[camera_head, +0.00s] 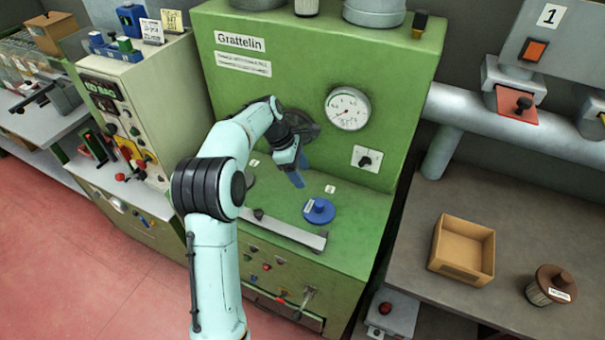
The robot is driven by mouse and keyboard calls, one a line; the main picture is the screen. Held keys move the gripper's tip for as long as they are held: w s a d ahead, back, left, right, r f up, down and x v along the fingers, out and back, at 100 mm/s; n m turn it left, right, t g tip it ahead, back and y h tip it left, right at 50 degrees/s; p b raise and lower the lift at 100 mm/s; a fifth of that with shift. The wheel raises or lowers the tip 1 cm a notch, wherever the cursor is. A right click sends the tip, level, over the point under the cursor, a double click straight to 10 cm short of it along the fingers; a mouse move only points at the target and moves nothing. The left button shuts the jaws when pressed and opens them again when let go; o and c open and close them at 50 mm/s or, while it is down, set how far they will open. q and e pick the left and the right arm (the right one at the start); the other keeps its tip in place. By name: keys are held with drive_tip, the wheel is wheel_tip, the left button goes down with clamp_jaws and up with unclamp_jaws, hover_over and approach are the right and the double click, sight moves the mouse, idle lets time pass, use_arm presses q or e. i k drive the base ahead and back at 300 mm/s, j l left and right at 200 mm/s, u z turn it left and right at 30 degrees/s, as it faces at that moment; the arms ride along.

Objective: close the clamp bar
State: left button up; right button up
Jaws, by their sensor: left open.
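A long pale metal bar (290,233), which looks like the clamp bar, lies along the front of the ledge of the green machine (318,75). A dark knob (258,214) sits at its left end. I cannot tell whether the bar is open or closed. My left gripper (300,171) is open, with blue fingers, above the back of the ledge and apart from the bar. My left arm hides part of the ledge's left side. A blue round part (319,210) with a label lies on the ledge, to the right of the gripper. My right gripper is not in view.
A dial gauge (348,108) and a switch plate (367,158) are on the upright green face. A cream control box (145,110) stands at left. A cardboard box (462,250) and a brown-lidded jar (551,286) stand on the right bench, with bare bench around them.

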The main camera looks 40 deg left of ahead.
sight(257, 217)
drive_tip(key=k, duration=1)
